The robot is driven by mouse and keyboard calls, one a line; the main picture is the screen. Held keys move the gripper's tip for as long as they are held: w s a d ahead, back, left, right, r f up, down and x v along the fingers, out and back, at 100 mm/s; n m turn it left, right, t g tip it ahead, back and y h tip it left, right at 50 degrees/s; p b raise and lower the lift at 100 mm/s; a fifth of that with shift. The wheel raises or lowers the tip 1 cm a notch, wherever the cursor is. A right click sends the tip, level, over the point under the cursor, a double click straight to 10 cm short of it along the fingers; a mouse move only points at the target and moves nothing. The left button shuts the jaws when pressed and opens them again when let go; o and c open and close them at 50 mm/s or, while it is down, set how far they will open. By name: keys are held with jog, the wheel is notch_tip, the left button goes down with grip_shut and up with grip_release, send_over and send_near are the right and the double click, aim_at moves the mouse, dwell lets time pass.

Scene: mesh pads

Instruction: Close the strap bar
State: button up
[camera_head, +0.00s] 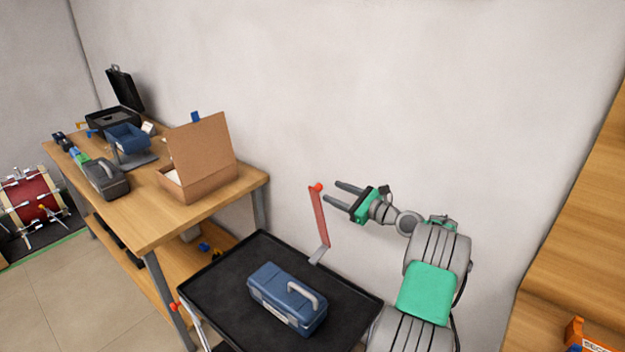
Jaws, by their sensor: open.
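A thin red bar (319,222), which looks like the strap bar, stands nearly upright at the far right edge of a black tray (225,292). It has a bright red knob at its top and a pale grey bracket at its foot. My gripper (331,192) is open, its two dark fingers pointing left with a gap between them. The fingertips are close to the right of the bar's top; I cannot tell whether they touch it. A blue toolbox (275,297) with a grey handle sits on the tray.
A wooden table (150,236) at the left holds an open cardboard box (203,175), a dark grey case (106,179) and other items. A white wall is behind. Wooden shelving (575,220) stands at the right. Bare tray surface surrounds the toolbox.

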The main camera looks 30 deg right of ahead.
aim_at(319, 186)
jog(key=x, duration=0.4)
jog(key=p+x, duration=0.1)
jog(key=x, duration=0.3)
jog(key=shift+a+f, duration=0.1)
jog(key=shift+f, duration=0.1)
jog(key=shift+s, duration=0.1)
jog(key=shift+r, duration=0.15)
jog(key=c, duration=1)
grip_shut()
